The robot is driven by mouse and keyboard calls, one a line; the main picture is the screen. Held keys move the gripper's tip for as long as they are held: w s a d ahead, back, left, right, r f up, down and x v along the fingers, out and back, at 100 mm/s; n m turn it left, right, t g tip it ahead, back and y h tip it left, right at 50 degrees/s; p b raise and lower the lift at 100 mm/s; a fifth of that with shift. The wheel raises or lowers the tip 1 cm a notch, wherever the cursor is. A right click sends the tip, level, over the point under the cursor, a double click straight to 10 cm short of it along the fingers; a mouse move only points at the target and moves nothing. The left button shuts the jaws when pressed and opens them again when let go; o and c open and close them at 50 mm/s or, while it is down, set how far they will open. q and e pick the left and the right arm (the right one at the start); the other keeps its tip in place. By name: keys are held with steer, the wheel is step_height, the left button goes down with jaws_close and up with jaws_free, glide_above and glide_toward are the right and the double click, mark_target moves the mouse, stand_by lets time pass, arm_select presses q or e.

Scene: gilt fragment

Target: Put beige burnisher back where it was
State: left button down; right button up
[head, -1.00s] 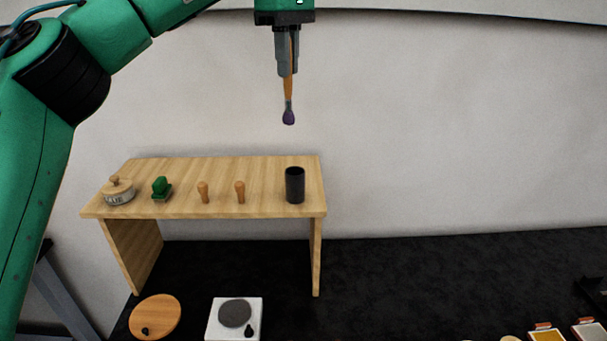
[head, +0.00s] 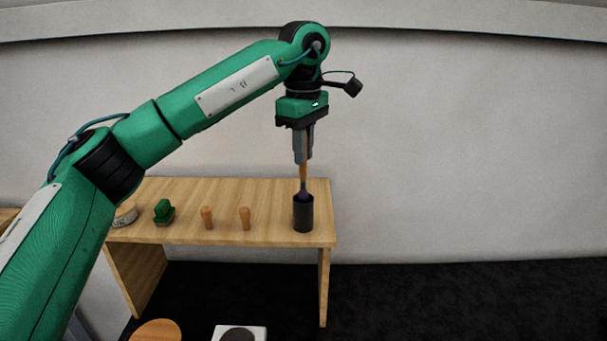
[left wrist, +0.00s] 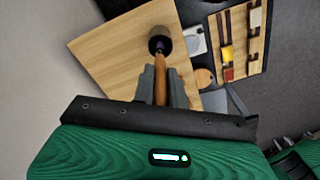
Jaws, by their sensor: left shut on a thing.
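My left gripper (head: 303,160) is shut on the burnisher (head: 303,174), a slim tool with a tan wooden handle and a dark purple tip. It hangs upright, tip down, over the black cup (head: 303,216) near the right end of the wooden stand. The tip is at the cup's mouth; how far inside it is, I cannot tell. In the left wrist view the handle (left wrist: 160,87) runs from between the fingers towards the cup (left wrist: 159,38). My right gripper is not in view.
On the wooden stand (head: 270,190), left of the cup, are two small wooden pegs (head: 245,218) (head: 207,218), a green block-like thing (head: 164,211) and a round labelled pot (head: 124,215), partly hidden by my arm. A round wooden board (head: 157,331) and a white scale-like thing (head: 238,333) lie below.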

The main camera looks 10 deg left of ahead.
mark_target(303, 190)
arm_select(q)
step_height(303, 190, down, 2)
steer(key=shift+f+p, duration=0.15)
steer(key=shift+p, duration=0.15)
step_height(303, 190, down, 3)
steer(key=shift+f+p, duration=0.1)
steer(key=shift+p, duration=0.6)
steer(key=shift+f, duration=0.45)
steer(key=shift+f, duration=0.15)
steer(key=c, duration=1.4)
jaws_free()
